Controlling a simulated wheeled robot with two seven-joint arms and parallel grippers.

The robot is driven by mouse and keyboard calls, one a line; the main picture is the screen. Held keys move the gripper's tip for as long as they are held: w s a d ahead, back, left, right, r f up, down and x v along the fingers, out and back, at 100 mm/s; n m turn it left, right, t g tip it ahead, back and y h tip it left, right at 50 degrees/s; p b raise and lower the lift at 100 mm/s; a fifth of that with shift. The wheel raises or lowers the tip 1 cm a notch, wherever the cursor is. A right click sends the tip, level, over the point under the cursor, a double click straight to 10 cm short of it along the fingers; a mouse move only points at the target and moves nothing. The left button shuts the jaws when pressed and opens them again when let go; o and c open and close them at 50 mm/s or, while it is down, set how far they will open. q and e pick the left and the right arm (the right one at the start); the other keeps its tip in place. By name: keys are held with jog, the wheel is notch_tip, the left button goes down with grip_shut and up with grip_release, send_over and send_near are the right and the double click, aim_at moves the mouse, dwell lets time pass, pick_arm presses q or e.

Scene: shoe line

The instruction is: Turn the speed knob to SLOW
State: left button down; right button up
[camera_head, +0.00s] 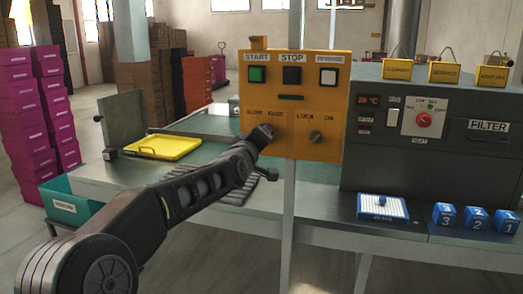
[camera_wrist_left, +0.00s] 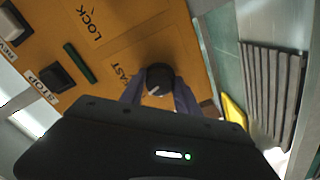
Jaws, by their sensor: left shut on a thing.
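The yellow control box (camera_head: 335,88) hangs on a post in the middle of the head view. My left arm reaches up to its lower left, with the left gripper (camera_head: 264,134) at the SLOW/FAST label and covering the speed knob. In the left wrist view the round dark speed knob (camera_wrist_left: 160,76) sits between the two fingers of my left gripper (camera_wrist_left: 160,92), which is shut on it. A small white mark shows on the knob. The FAST label is partly visible beside it; SLOW is hidden there. My right gripper is not in view.
The LOCK/ON knob (camera_head: 316,136) is right of the gripper. Above are green START (camera_head: 257,74), black STOP (camera_head: 292,76) and a white button (camera_head: 328,76). A dark machine with a red dial (camera_head: 424,120) stands right. A yellow tray (camera_head: 164,147) lies left.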

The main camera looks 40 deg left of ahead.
pick_arm(q)
jog(key=n+b, duration=0.2)
jog(key=n, duration=0.1)
jog(key=shift+n, duration=0.3)
dwell(0.4)
jog(key=c, duration=0.9)
grip_release()
jog(key=v, duration=0.7)
jog(key=shift+s+d, duration=0.15)
jog(key=shift+s, duration=0.2)
